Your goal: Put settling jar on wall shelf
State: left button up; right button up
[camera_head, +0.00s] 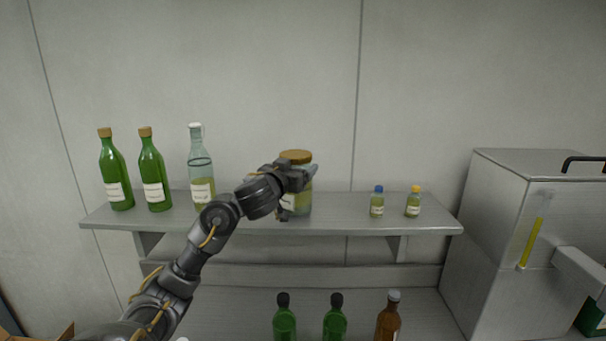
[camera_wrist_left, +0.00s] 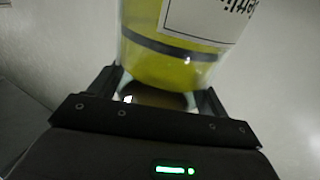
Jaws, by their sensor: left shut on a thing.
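The settling jar (camera_head: 298,203) is a glass jar with a brown lid and yellow-green contents. It stands upright at the middle of the grey wall shelf (camera_head: 345,227), at or very near its surface; I cannot tell if it touches. My left gripper (camera_head: 299,180) is shut on the jar, and the arm hides part of its left side. In the left wrist view the jar (camera_wrist_left: 165,62) fills the space between the fingers of the left gripper (camera_wrist_left: 163,100), with part of its label showing. My right gripper is not in view.
On the shelf, two green bottles (camera_head: 153,172) and a clear bottle (camera_head: 200,165) stand left of the jar. Two small vials (camera_head: 377,204) stand to the right, with bare shelf between. Several bottles (camera_head: 334,318) stand below. A metal machine (camera_head: 510,240) is at the right.

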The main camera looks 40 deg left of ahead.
pick_arm(q)
jog(key=shift+f, duration=0.25)
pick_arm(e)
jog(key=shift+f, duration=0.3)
pick_arm(q)
jog(key=o, duration=1.8)
jog(key=shift+c, duration=0.2)
jog(key=shift+o, duration=1.4)
jog(key=shift+d, duration=0.1)
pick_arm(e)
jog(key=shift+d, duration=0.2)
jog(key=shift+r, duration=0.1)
pick_arm(q)
jog(key=p+v, duration=0.1)
jog(key=v, duration=1.1)
jog(key=shift+p, duration=0.3)
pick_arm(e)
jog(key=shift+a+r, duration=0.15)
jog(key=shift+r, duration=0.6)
